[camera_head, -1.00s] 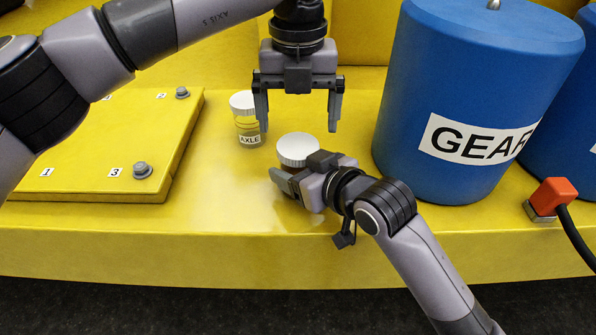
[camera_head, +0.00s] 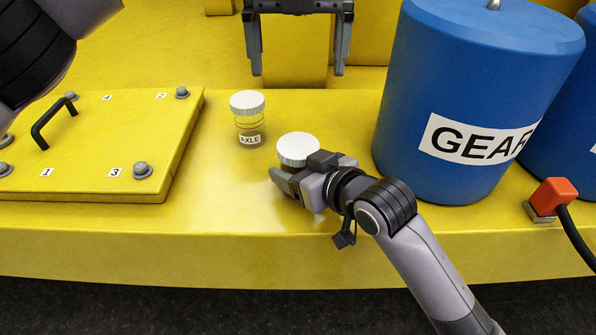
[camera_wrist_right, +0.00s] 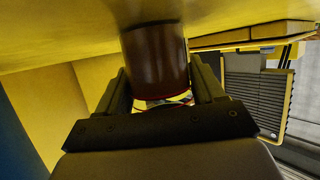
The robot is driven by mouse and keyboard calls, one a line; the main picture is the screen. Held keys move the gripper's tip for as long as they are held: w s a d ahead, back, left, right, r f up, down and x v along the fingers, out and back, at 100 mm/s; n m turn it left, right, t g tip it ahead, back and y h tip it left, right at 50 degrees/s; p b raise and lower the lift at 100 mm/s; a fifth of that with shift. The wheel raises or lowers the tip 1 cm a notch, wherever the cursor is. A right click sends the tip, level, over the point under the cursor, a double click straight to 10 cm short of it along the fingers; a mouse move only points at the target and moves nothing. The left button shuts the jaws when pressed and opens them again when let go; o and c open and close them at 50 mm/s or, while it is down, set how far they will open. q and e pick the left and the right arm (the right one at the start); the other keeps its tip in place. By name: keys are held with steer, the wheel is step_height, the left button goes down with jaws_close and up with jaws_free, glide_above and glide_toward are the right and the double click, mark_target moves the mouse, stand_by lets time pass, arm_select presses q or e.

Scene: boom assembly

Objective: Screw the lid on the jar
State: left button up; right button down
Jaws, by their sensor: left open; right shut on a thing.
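A white lid (camera_head: 298,149) sits on top of a dark reddish-brown jar (camera_head: 296,167) standing on the yellow surface. Whether its thread is tight I cannot tell. My right gripper (camera_head: 288,181) is shut on the jar's side, below the lid. In the right wrist view the jar (camera_wrist_right: 155,58) is between the two fingers of this gripper (camera_wrist_right: 160,90). My left gripper (camera_head: 298,70) is open and empty, pointing down, above and behind the lid and clear of it. Its upper part is out of the picture.
A second jar marked AXLE (camera_head: 249,120), with a white lid, stands behind and left. A large blue GEAR drum (camera_head: 415,110) stands close on the right. A bolted yellow plate (camera_head: 95,150) with a black handle is at left.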

arm_select(q)
steer(key=shift+r, duration=1.4)
arm_select(e)
steer(key=shift+c, duration=0.2)
jaws_free()
arm_select(q)
steer(key=shift+f, duration=0.25)
arm_select(e)
steer(key=shift+v, duration=3.6)
